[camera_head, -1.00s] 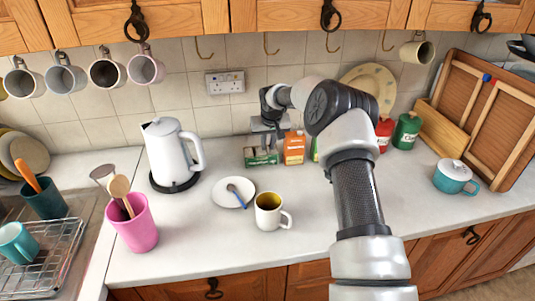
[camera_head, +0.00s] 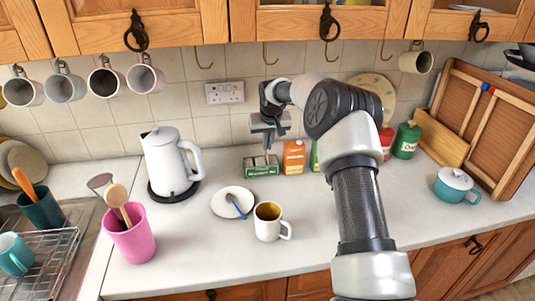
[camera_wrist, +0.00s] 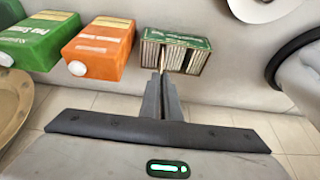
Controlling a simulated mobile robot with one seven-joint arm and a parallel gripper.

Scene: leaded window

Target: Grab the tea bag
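A green tea box (camera_head: 261,165) stands on the counter near the back wall, open at the top. The wrist view shows several pale tea bags in rows inside the box (camera_wrist: 190,40). My gripper (camera_head: 268,138) is above the box, fingers pointing down. In the wrist view its fingers (camera_wrist: 162,78) are nearly together, with a thin tan edge between the tips, which looks like a tea bag (camera_wrist: 163,58) seen edge-on. Part of the box is hidden behind the fingers.
An orange carton (camera_head: 293,156) stands close right of the box, with a green carton (camera_wrist: 35,42) beyond it. A white kettle (camera_head: 168,160), a saucer with a spoon (camera_head: 222,207) and a mug (camera_head: 268,228) stand in front and to the left.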

